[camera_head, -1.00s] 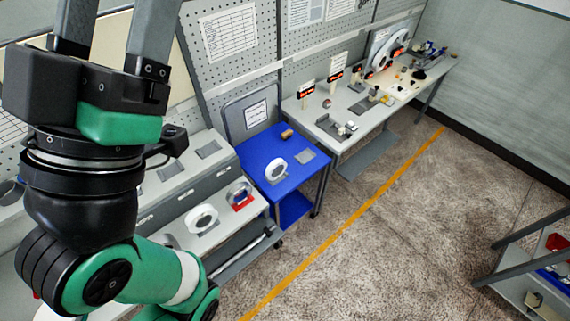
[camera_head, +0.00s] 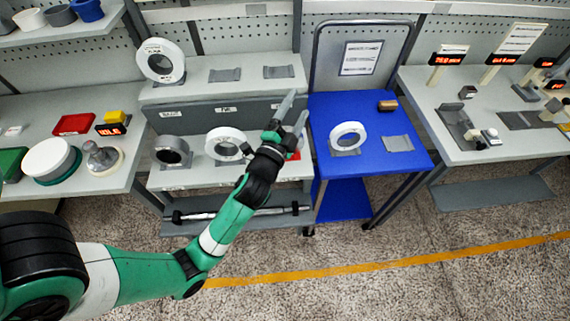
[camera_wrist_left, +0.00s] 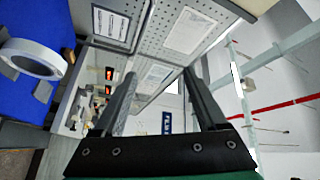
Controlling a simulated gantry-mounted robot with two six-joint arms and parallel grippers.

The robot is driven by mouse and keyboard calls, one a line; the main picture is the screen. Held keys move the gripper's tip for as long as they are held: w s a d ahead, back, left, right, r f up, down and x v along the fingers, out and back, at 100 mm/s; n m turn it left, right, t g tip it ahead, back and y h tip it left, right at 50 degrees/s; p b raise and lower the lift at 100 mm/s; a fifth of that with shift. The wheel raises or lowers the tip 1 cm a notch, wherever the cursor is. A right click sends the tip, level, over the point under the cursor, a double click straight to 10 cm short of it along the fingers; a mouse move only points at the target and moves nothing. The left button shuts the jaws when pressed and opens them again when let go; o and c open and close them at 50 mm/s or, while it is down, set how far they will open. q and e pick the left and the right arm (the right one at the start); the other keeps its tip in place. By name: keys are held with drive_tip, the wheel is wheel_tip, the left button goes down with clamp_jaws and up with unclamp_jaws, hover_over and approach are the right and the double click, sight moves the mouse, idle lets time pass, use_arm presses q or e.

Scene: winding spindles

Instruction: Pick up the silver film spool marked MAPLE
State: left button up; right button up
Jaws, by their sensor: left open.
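Several ring-shaped spools show, and I cannot read MAPLE on any of them. A larger pale spool (camera_head: 161,60) stands on the upper shelf at left. Another pale spool (camera_head: 347,136) stands on the blue cart and also shows in the left wrist view (camera_wrist_left: 33,57). My left gripper (camera_head: 293,113) is open and empty, pointing up in front of the shelf's right end. It hides most of what sits on a red base (camera_head: 296,156) there.
The blue cart (camera_head: 320,170) also holds a brown block (camera_head: 387,105) and an empty grey plate (camera_head: 398,143). Empty grey plates (camera_head: 228,75) lie on the upper shelf. A bench with displays (camera_head: 490,110) is at right. The floor in front is clear.

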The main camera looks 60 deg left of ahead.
use_arm(q)
drive_tip(key=s+a+f+m+g+b, duration=0.1)
drive_tip(key=s+f+m+b, duration=0.15)
drive_tip(key=f, duration=0.85)
drive_tip(key=s+a+f+m+g+b, duration=0.2)
drive_tip(key=s+f+b, duration=0.2)
drive_tip(key=f, duration=0.7)
drive_tip(key=shift+n, duration=0.25)
drive_tip(key=x, duration=0.4)
drive_tip(key=r+x, duration=0.1)
drive_tip(key=x, duration=0.3)
drive_tip(key=r+b+x, duration=0.1)
drive_tip(key=x, duration=0.3)
drive_tip(key=shift+w+d, duration=0.1)
use_arm(e)
wheel_tip(320, 180, down, 11)
use_arm(q)
clamp_jaws()
use_arm(e)
drive_tip(key=shift+w, duration=0.1)
